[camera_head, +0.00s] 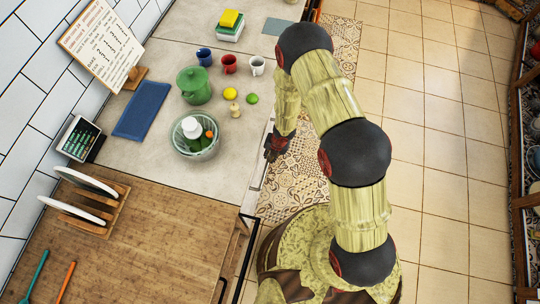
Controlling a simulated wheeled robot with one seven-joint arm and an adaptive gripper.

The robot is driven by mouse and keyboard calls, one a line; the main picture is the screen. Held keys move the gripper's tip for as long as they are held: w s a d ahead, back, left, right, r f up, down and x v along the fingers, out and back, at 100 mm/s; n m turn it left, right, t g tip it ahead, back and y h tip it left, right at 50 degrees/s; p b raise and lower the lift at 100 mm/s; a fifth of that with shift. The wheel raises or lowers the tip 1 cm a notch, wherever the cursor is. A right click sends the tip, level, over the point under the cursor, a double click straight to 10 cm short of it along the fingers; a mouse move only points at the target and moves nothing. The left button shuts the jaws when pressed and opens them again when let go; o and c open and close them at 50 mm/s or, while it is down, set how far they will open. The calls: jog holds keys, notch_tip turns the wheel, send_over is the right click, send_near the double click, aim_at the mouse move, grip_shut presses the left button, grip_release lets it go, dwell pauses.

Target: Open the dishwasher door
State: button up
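My gripper (274,147) is dark with red parts. It hangs low beside the front edge of the grey counter, near the middle of the view. Its fingers are small and partly merged with the patterned rug behind them, so I cannot tell if they are open or shut. No dishwasher door front can be clearly made out, as the cabinet fronts are seen steeply from above. A dark frame or bar (238,262) runs along the front edge of the wooden counter at the lower middle. I cannot tell if it belongs to the dishwasher. No contact with a door is visible.
The grey counter (180,170) holds a glass bowl (183,150), a green pot (195,87), several cups and a blue board (142,110). A wooden counter (150,245) holds a plate rack (90,215). Tiled floor (450,160) lies open right of my arm; shelving (519,200) stands far right.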

grip_shut()
dwell(0.5)
